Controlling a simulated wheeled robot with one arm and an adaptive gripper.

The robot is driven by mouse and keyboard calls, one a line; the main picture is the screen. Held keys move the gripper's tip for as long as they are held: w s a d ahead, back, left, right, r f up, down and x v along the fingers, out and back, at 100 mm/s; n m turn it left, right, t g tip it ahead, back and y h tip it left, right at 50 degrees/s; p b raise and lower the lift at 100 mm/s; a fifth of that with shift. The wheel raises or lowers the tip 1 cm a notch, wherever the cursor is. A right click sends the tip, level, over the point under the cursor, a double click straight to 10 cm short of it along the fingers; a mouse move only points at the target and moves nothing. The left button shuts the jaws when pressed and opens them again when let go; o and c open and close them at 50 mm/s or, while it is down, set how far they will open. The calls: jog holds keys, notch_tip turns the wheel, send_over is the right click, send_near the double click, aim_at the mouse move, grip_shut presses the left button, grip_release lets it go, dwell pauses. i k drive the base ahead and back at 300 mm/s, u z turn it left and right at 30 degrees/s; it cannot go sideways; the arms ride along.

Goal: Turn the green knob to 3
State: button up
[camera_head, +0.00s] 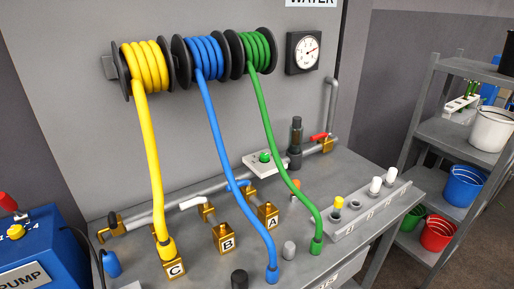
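The green knob (264,156) sits on a small white plate (256,166) at the back of the grey bench, beside the pipe. The markings on the plate are too small to read, so I cannot tell its setting. The green hose (266,113) hangs close to the knob's right side. My gripper is not in view.
Yellow (151,150) and blue (218,140) hoses hang from wall reels. A dark upright cylinder (296,134) and a red-handled valve (319,137) stand right of the knob. Brass blocks (268,215) lie in front. Shelves (455,132) with buckets stand right.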

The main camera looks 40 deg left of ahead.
aim_at(264, 156)
jog(key=u, duration=0.85)
jog(key=i, duration=0.8)
jog(key=u, duration=0.9)
